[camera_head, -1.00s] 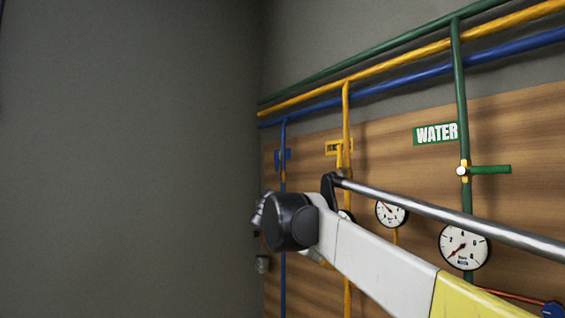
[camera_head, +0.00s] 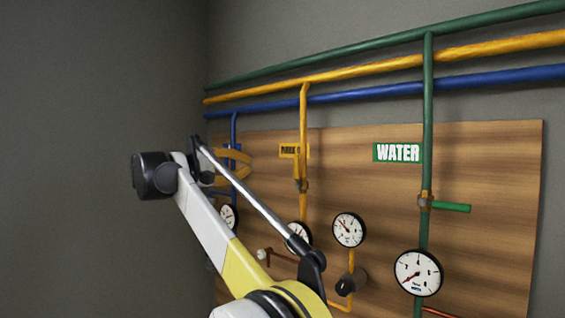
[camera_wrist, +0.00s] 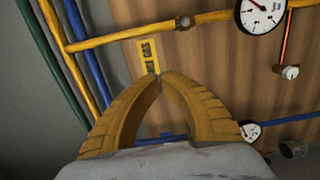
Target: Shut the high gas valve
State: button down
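The gas valve with its yellow handle (camera_head: 297,170) is on the yellow vertical pipe (camera_head: 303,205), just below a yellow label (camera_head: 292,150). The handle looks near upright, alongside the pipe. In the wrist view the valve's joint (camera_wrist: 184,22) is on the yellow pipe (camera_wrist: 125,37), beyond the yellow label (camera_wrist: 148,57). My gripper (camera_head: 250,163) has yellow fingers and is left of the valve, apart from it. In the wrist view my gripper's fingertips (camera_wrist: 159,75) meet just short of the label, with nothing between them.
A blue pipe (camera_head: 233,130) runs behind my gripper. Dial gauges (camera_head: 348,230) and a dark knob (camera_head: 350,282) are lower on the wooden board. The green water valve handle (camera_head: 452,208) sticks out to the right. Open space lies before the grey wall at left.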

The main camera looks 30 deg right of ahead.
aim_at(297, 171)
jog(key=shift+d, duration=0.1)
jog(key=d+p, duration=0.2)
jog(key=d, duration=0.9)
jog(key=shift+s+d, duration=0.15)
jog(key=shift+d, duration=0.1)
jog(key=shift+s, duration=0.15)
jog(key=shift+m, duration=0.3)
